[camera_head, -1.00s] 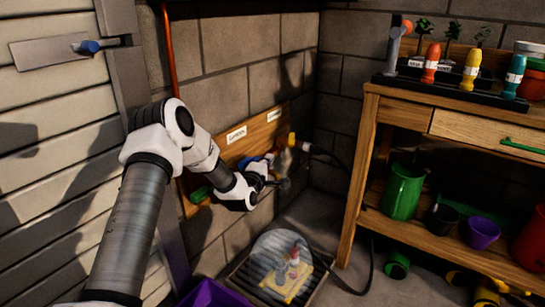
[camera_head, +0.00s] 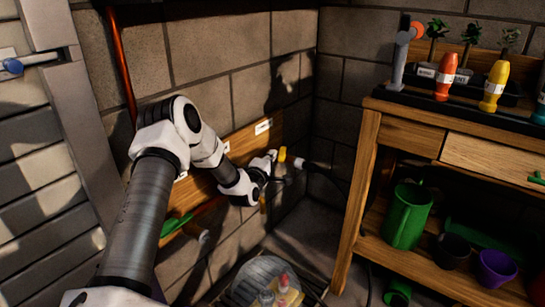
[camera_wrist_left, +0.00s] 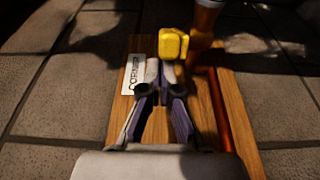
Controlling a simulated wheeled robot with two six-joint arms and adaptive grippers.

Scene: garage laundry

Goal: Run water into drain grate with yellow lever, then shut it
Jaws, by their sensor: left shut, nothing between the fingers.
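The yellow lever (camera_head: 282,154) is on a tap on the wooden wall board near the room's corner. It also shows in the left wrist view (camera_wrist_left: 173,45), just beyond my fingertips, with a "CORNER" label beside it. My left gripper (camera_head: 272,165) is shut and empty, close beside the lever; I cannot tell if they touch. It shows in the left wrist view (camera_wrist_left: 162,82) too. The drain grate (camera_head: 314,291) is on the floor below, partly cut off by the frame edge. A clear dome with small bottles under it stands over it. My right gripper is not in view.
A green lever (camera_head: 178,222) is further left on the wall board. A wooden bench (camera_head: 365,185) with a green jug (camera_head: 408,215) and pots stands at right. Coloured-handled tools (camera_head: 494,86) stand on top. A slatted shutter (camera_head: 45,170) is at left.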

